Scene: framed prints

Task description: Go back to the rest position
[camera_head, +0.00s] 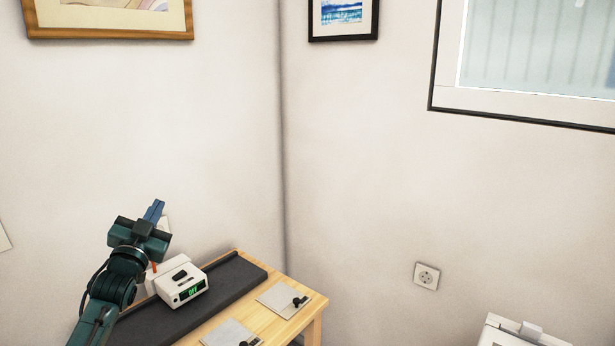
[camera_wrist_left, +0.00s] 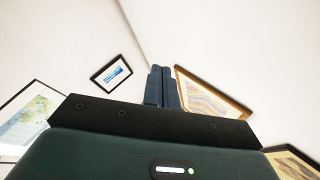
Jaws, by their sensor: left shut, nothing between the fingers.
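My left gripper (camera_head: 155,211) is raised at the lower left in the head view, in front of the wall and above the table's far left part. Its blue fingers point up and are shut with nothing between them. They also show shut in the left wrist view (camera_wrist_left: 161,88), against the white walls and framed prints. My right gripper is not in either view.
A wooden table (camera_head: 313,308) with a dark mat (camera_head: 232,284) stands in the corner. A white device (camera_head: 181,281) with a green display sits on the mat, close to my left arm. Two metal plates (camera_head: 284,299) with black knobs lie in front. A white object (camera_head: 515,333) stands lower right.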

